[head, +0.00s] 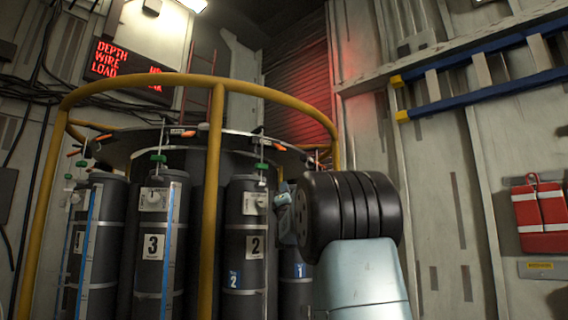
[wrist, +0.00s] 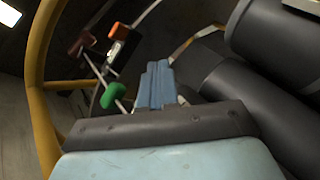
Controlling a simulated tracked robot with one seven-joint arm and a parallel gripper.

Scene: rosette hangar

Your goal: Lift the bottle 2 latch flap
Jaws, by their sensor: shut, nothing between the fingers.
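Bottle 2 (head: 246,222) is a dark grey cylinder with a white "2" label, upright in the ring-shaped rack (head: 120,142) in the head view. Above it, a small orange flap (head: 279,147) sits on the rack's upper plate, and a green knob (head: 261,166) hangs on a line. The wrist view shows an orange flap (wrist: 119,31) on a latch, with a green knob (wrist: 113,95) below; I cannot tell for certain which bottle they serve. My gripper (wrist: 158,68) is shut and empty, apart from the flap. In the head view my gripper (head: 284,203) is beside bottle 2's right side, partly hidden by my wrist.
A yellow guard rail (head: 213,180) circles the rack, with an upright in front. Bottle 3 (head: 154,215) stands to the left, and bottle 1 (head: 297,285) is partly behind my arm. A red bag (head: 541,217) hangs on the right wall.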

